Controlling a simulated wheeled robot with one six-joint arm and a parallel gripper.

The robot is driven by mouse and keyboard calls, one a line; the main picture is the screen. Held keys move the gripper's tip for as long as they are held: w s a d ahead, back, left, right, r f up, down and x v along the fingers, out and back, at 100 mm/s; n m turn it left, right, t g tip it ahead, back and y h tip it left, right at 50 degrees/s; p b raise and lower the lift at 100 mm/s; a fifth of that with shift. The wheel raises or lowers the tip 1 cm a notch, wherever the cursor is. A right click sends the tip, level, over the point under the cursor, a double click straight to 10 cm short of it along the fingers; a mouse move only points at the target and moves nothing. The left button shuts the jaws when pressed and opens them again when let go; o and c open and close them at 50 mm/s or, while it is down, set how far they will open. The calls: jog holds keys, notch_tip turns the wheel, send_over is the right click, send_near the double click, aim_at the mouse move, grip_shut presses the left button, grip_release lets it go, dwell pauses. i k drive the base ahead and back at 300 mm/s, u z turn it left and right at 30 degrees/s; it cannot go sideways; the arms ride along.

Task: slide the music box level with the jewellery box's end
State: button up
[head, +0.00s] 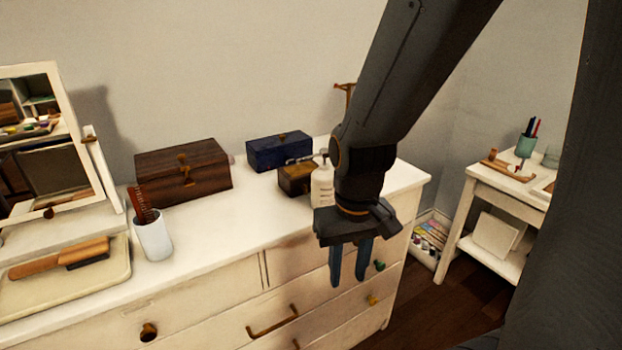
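The small wooden box with a metal crank on top, which looks like the music box (293,179), sits on the white dresser top in the head view. A white pump bottle and my arm stand in front of its right side, hiding part of it. A dark blue box (279,152) lies just behind it. A larger dark brown box (184,169) with a brass clasp stands to the left. I cannot tell which of these two is the jewellery box. My gripper (349,283) is open and empty, pointing down in front of the dresser's front edge, apart from the boxes.
The pump bottle (322,186) stands close to the small box. A white cup (152,236) with a comb, a tray (65,281) with a brush and a mirror (86,150) occupy the left. The dresser top (235,222) is clear in front of the boxes.

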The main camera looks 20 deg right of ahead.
aim_at(290, 178)
jog(key=k, duration=0.5)
jog(key=z, duration=1.5)
jog(key=i, duration=1.25)
jog(key=u, duration=2.1)
jog(key=i, duration=0.5)
jog(key=z, duration=0.1)
